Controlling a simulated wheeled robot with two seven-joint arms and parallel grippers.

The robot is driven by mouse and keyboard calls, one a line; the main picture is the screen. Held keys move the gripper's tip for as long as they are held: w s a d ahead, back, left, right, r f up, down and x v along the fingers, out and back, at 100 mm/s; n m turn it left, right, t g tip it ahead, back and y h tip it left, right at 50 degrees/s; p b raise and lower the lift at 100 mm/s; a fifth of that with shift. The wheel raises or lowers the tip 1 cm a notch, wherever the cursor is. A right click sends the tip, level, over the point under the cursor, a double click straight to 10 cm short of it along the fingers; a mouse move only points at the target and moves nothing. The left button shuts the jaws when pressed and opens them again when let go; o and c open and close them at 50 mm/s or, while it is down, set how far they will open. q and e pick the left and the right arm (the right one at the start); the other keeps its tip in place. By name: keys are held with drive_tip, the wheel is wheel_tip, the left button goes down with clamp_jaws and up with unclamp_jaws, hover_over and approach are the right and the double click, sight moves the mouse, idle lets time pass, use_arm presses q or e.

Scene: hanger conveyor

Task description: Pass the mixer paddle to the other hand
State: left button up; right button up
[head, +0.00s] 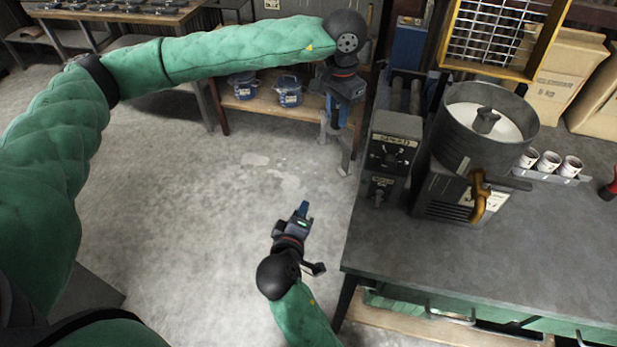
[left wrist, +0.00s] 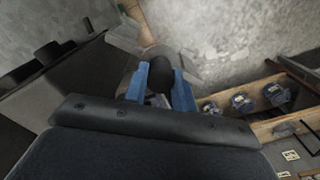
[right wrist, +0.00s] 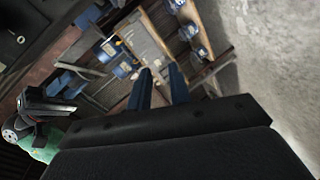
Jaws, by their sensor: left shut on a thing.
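The mixer paddle (head: 345,152) is a grey metal piece hanging below my left gripper (head: 338,112), high up left of the bench. My left gripper is shut on it. In the left wrist view a dark rounded part of the paddle (left wrist: 158,66) sits between the blue fingers (left wrist: 160,88). My right gripper (head: 303,210) is lower, over the floor, with blue fingers pointing up and away. It is empty, apart from the paddle, and a gap shows between its fingers in the right wrist view (right wrist: 160,82). My left gripper also shows at the left there (right wrist: 48,104).
A bench (head: 450,250) at the right carries a control box (head: 392,150), a mixer with a round bowl (head: 490,100) and several white cups in a rack (head: 552,175). A wooden shelf (head: 262,105) with blue-lidded tubs stands behind. The floor between the grippers is clear.

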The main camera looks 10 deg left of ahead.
sight(338, 137)
wheel_tip(338, 137, up, 12)
drive_tip(key=w+d+t+h, duration=0.2)
drive_tip(key=t+h, duration=0.1)
drive_tip(key=h, duration=0.2)
drive_tip(key=shift+n, duration=0.5)
drive_tip(key=x, duration=1.1)
drive_tip(key=shift+w+f, duration=0.1)
drive_tip(key=shift+w+d, duration=0.1)
drive_tip(key=shift+w, duration=0.1)
use_arm(q)
drive_tip(key=shift+s, duration=0.1)
use_arm(e)
clamp_jaws()
use_arm(q)
drive_tip(key=o, duration=1)
